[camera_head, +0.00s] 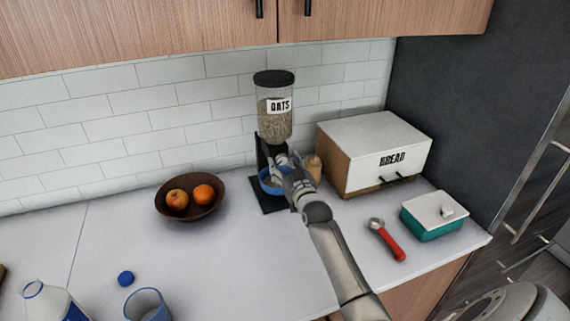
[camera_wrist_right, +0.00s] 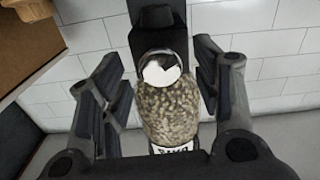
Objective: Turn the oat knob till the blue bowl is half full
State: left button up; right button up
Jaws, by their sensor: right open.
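The oat dispenser (camera_head: 275,117) stands against the tiled wall, its clear hopper holding oats under a black lid. Its silver round knob (camera_wrist_right: 160,66) shows in the right wrist view, below the oats hopper (camera_wrist_right: 168,115) as the dispenser stands. My right gripper (camera_head: 280,160) is at the dispenser's front; in the right wrist view (camera_wrist_right: 160,92) its fingers are open, one either side of the knob, with gaps to it. The blue bowl (camera_head: 267,184) sits on the dispenser's black base, partly hidden by my gripper; its contents cannot be made out. My left gripper is not in view.
A bread box (camera_head: 365,140) and a small tan object (camera_head: 314,166) stand right of the dispenser. A brown fruit bowl (camera_head: 190,207) is left. A red-handled tool (camera_head: 388,241) and teal butter dish (camera_head: 432,217) lie right. A blue cup (camera_head: 147,305) and milk jug (camera_head: 48,302) are in front.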

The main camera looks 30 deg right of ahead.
jog(key=c, duration=1)
jog(key=shift+c, duration=0.2)
jog(key=shift+m, duration=0.4)
jog(key=m, duration=0.5)
jog(key=shift+m+p, duration=0.3)
jog(key=shift+p, duration=0.1)
jog(key=m, duration=0.5)
jog(key=shift+m, duration=0.3)
